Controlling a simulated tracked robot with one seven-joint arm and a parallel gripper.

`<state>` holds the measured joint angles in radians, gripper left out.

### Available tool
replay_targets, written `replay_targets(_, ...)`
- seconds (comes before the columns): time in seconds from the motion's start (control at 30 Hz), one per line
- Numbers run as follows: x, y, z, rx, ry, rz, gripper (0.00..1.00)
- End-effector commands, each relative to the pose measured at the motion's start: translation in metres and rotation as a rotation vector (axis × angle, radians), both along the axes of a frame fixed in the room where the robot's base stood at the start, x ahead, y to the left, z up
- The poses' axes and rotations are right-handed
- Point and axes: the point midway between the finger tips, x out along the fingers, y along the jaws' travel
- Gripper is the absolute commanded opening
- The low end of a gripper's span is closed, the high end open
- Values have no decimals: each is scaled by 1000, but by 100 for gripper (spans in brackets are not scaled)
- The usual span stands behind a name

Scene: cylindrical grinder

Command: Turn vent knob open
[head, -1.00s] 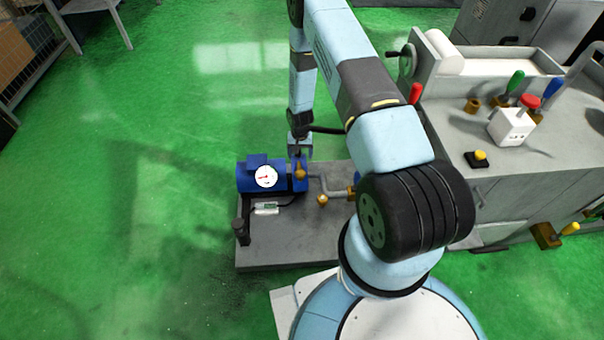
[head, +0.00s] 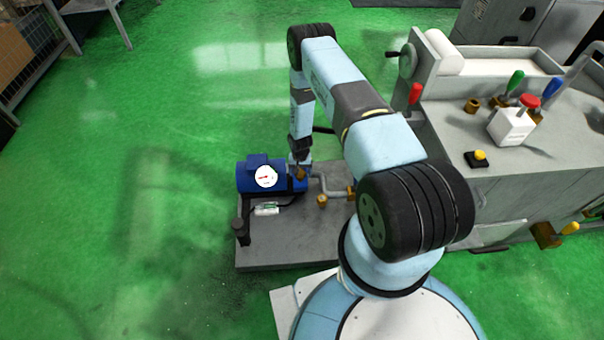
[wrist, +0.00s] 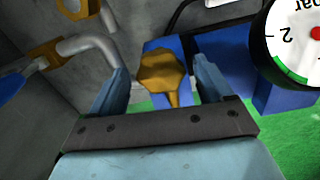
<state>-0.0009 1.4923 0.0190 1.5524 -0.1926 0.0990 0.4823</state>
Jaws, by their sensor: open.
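The vent knob appears to be the brass, lobed knob (wrist: 162,72) on a blue block in the wrist view. It also shows as a small brass spot in the head view (head: 300,173), at the right end of the blue pump unit (head: 262,180). My gripper (wrist: 160,85) is open, with one finger on each side of the knob and visible space between each finger and the knob. In the head view my gripper (head: 299,163) is small and partly covers the pump's right end. I cannot tell whether the fingers reach the knob's depth.
A round white pressure gauge (wrist: 300,40) is close to the right finger; it also shows in the head view (head: 265,177). A grey pipe with brass fittings (wrist: 85,45) is close to the left finger. The grey grinder (head: 500,130) stands to the right. Green floor is free at left.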

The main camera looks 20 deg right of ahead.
Motion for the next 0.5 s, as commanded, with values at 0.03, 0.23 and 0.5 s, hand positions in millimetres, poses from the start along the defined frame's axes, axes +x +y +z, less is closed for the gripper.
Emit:
replay_targets(0.03, 0, 0, -5, 0, 0, 0, 80)
replay_targets(0.23, 0, 0, -15, 0, 0, 0, 80)
replay_targets(0.5, 0, 0, -16, 0, -1, 0, 80)
